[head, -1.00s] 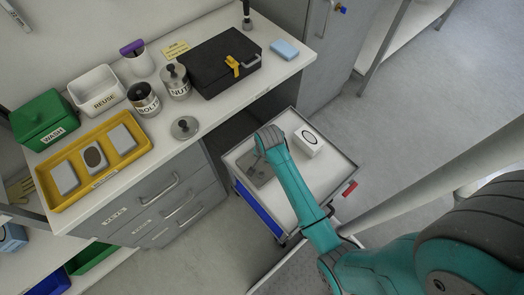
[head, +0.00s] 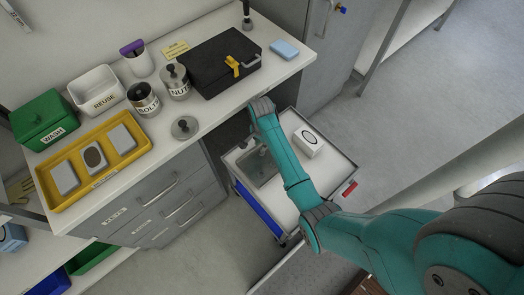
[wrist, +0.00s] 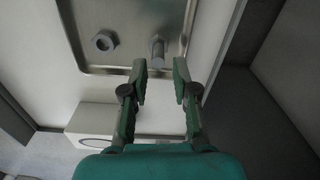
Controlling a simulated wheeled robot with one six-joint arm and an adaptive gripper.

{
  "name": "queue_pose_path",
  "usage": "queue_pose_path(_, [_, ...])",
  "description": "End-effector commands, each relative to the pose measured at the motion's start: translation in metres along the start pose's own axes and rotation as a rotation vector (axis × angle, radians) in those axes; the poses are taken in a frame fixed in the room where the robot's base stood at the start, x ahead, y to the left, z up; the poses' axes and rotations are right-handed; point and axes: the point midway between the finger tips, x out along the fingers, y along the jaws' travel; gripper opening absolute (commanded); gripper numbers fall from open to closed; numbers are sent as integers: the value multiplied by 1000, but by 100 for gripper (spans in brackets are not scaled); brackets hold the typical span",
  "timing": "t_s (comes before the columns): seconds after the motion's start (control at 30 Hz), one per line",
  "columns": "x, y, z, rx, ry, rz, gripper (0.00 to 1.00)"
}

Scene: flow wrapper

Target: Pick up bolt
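A grey metal bolt (wrist: 157,48) stands in a shallow metal tray (wrist: 110,68) in the wrist view. A grey nut (wrist: 104,41) lies to its left in the same tray. My gripper (wrist: 160,68) is open and empty, its green fingers pointing at the bolt, which shows between and just beyond the fingertips. I cannot tell whether the fingers are level with it. In the head view the tray (head: 264,176) sits on the cart top, partly behind my arm; the bolt is too small to make out clearly there.
A white box (head: 308,142) stands on the cart (head: 300,192) beside the tray, close to my arm. The counter on the left holds a bolt jar (head: 145,101), a nut jar (head: 175,82), a loose lid (head: 185,128), a yellow tray (head: 110,177) and a black case (head: 222,66).

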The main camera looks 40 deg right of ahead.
Motion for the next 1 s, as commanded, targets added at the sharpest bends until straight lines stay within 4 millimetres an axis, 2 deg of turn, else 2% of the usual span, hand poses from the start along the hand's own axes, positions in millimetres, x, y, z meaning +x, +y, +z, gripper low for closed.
queue_pose_path(0.4, [48, 3, -2, 0, 0, 1, 28])
queue_pose_path(0.67, [50, 3, -2, 0, 0, 0, 28])
queue_pose_path(0.7, [50, 3, -2, 0, 0, 0, 23])
queue_pose_path(0.8, [50, 3, -2, -1, 0, 0, 0])
queue_pose_path(1.0, [50, 3, -2, -1, 0, -1, 0])
